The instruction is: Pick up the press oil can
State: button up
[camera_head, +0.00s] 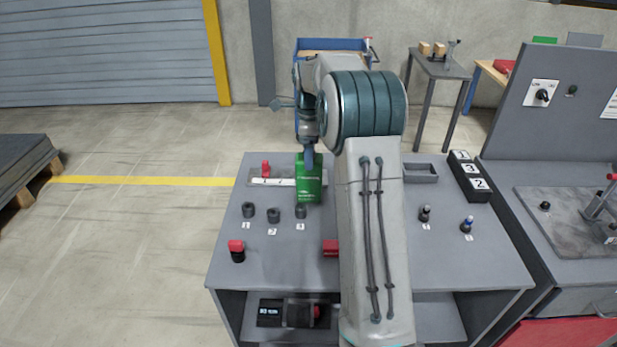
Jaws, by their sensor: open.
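A green can (309,183) with small lettering stands on the grey bench near its back left; it appears to be the press oil can. My gripper (309,156) points down right at the top of the green can. Its fingers overlap the can's upper part in this view. The jaws are open, and I cannot tell whether they touch the can or straddle it. My arm hides the middle of the bench.
Numbered dark sockets (273,214) lie in front of the can. A red-topped black part (237,251) is at the front left, a red block (331,248) beside my arm. An empty grey tray (420,173) and numbered black blocks (469,176) are at the back right.

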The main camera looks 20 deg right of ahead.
aim_at(309, 176)
notch_tip(309, 176, down, 3)
jog(key=shift+a+f, duration=0.1)
jog(key=shift+f, duration=0.05)
grip_shut()
dwell(0.4)
